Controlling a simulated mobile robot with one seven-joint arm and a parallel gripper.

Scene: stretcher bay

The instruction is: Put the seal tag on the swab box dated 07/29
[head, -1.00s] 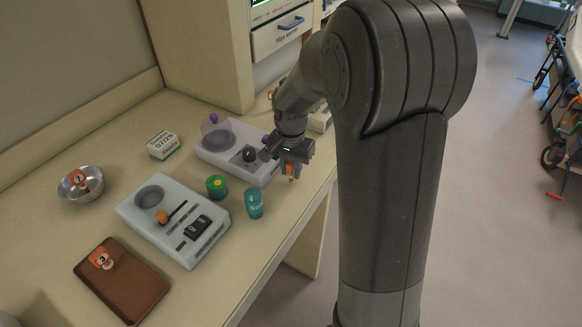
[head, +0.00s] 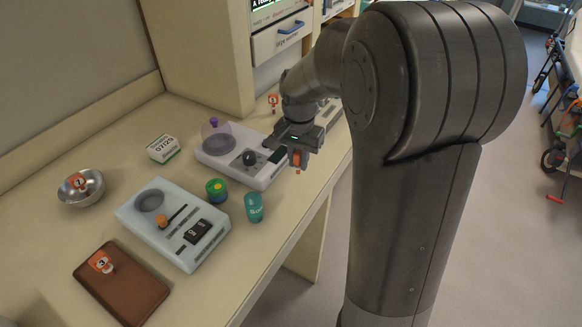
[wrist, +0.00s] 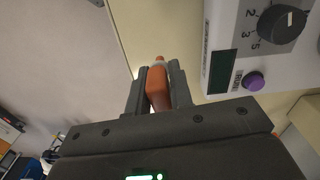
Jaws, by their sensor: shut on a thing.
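The swab box (head: 163,148), white and green and printed 07/29, stands on the counter at centre-left in the head view. My gripper (head: 297,164) is well to its right, above the counter's front edge, beyond a pale device with a black knob. In the wrist view my gripper (wrist: 157,85) is shut on a slim orange piece (wrist: 156,88) with a pale band and an orange tip. The fingers hide part of this piece, and I cannot tell surely whether it is the seal tag. It hangs clear of the box.
The knobbed device (head: 225,160) lies between box and gripper. A second pale device (head: 140,212), green jar (head: 216,190), teal cup (head: 254,208), metal bowl (head: 92,193) and brown pad (head: 140,295) are nearer. A numbered orange marker (head: 273,100) stands behind. Counter around the box is clear.

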